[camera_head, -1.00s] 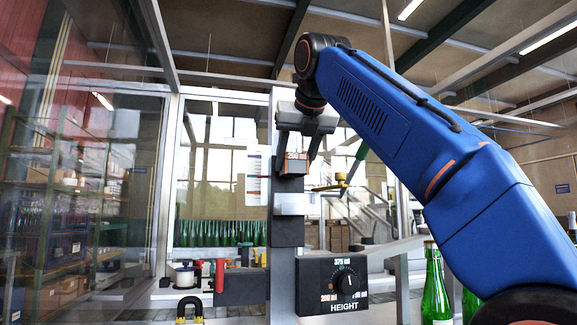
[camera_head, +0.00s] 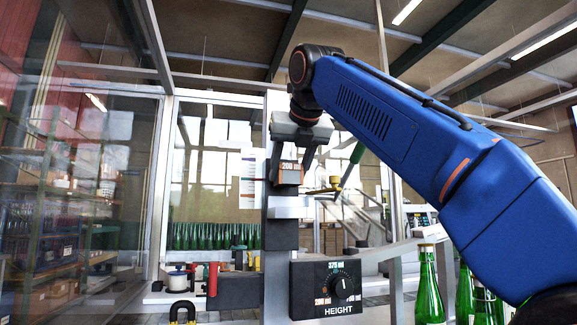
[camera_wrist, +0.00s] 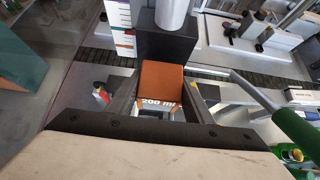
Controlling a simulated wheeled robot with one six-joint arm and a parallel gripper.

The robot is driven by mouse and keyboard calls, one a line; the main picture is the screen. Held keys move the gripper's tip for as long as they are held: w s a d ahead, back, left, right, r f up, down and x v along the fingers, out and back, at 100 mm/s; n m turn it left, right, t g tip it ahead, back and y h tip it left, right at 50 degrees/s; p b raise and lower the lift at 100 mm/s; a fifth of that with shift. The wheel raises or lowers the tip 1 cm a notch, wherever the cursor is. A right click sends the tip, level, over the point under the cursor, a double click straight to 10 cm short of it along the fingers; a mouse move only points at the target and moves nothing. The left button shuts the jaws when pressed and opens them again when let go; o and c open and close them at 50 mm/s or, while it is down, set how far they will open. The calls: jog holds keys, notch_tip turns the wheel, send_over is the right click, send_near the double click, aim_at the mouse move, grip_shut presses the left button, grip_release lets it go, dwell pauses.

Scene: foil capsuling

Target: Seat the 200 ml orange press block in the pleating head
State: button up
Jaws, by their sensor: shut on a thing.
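The orange press block, marked 200 ml (camera_head: 289,173), is between the fingers of my gripper (camera_head: 292,160), which is shut on it. In the wrist view the block (camera_wrist: 162,82) shows its plain orange top face, with the 200 ml label on the side toward my wrist. The pleating head seems to be the upright machine column with a dark body (camera_head: 282,235) and a pale grey part (camera_head: 291,207) just below the block. In the wrist view a black housing (camera_wrist: 165,45) is close beyond the block. I cannot tell whether the block touches the column.
A black HEIGHT dial box (camera_head: 325,288) is low on the column. A green-handled lever (camera_head: 355,153) with a brass knob is right of my gripper. Green bottles (camera_head: 430,290) stand at lower right. Glass panels and a frame post are at left.

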jog(key=shift+f, duration=1.9)
jog(key=shift+f, duration=1.7)
dwell(0.3)
jog(key=o, duration=1.3)
jog(key=v, duration=1.7)
jog(key=shift+s+d+r, duration=0.1)
jog(key=shift+s+d, duration=0.05)
